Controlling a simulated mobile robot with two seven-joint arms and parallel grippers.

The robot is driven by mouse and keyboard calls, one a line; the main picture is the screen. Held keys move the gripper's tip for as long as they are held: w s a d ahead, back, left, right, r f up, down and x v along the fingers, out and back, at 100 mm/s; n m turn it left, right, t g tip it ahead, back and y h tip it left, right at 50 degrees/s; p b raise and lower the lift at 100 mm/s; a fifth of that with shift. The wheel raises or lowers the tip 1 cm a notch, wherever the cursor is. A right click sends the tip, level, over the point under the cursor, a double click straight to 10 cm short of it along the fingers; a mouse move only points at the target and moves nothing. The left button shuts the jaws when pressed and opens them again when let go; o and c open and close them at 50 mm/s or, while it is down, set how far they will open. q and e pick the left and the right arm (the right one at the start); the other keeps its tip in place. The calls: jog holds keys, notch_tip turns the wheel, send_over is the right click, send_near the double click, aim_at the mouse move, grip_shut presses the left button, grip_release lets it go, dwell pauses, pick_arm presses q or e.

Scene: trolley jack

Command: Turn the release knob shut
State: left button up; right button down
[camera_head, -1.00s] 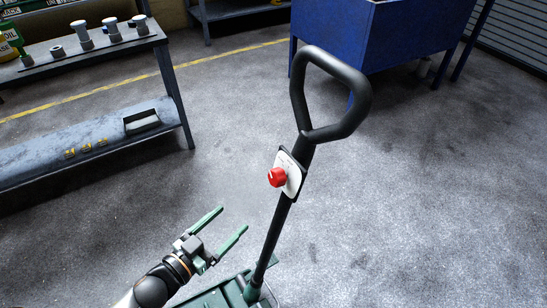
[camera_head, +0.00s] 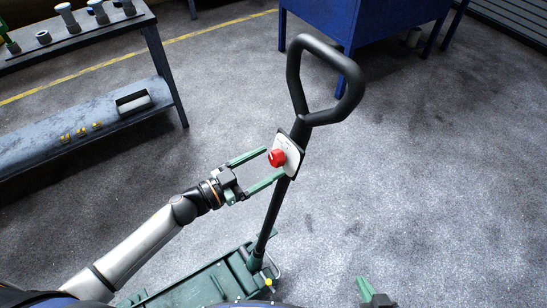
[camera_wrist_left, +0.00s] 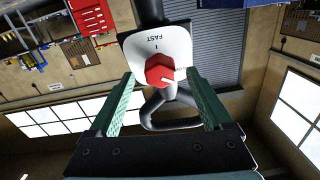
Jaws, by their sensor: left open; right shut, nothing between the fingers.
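The red release knob (camera_head: 277,157) sits on a white plate (camera_head: 291,152) on the black jack handle (camera_head: 272,215). In the left wrist view the knob (camera_wrist_left: 160,70) shows a pale mark, and the plate (camera_wrist_left: 150,43) carries the word "FAST". My left gripper (camera_head: 268,166) is open, with its green fingers on either side of the knob. In the left wrist view my left gripper (camera_wrist_left: 165,88) has visible space between each finger and the knob. My right gripper (camera_head: 364,286) shows only in part at the bottom edge.
The green jack body (camera_head: 190,287) lies at the handle's foot. A shelf bench (camera_head: 95,122) with small metal parts stands at the left. A blue cabinet (camera_head: 365,22) stands at the back. The floor right of the handle is clear.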

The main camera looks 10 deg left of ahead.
pick_arm(q)
jog(key=shift+x, duration=1.3)
jog(key=shift+c, duration=0.3)
grip_shut()
jog(key=shift+m, duration=0.4)
jog(key=m+g, duration=0.1)
jog(key=m, duration=0.2)
jog(key=m+g+h+p, duration=0.1)
jog(key=m, duration=0.2)
jog(key=shift+w+a+r+m, duration=0.1)
jog(key=shift+m, duration=0.2)
jog(key=shift+m+g+p, duration=0.3)
jog(key=shift+m+g, duration=0.3)
jog(key=shift+m, duration=1.9)
jog(key=shift+o, duration=0.3)
grip_release()
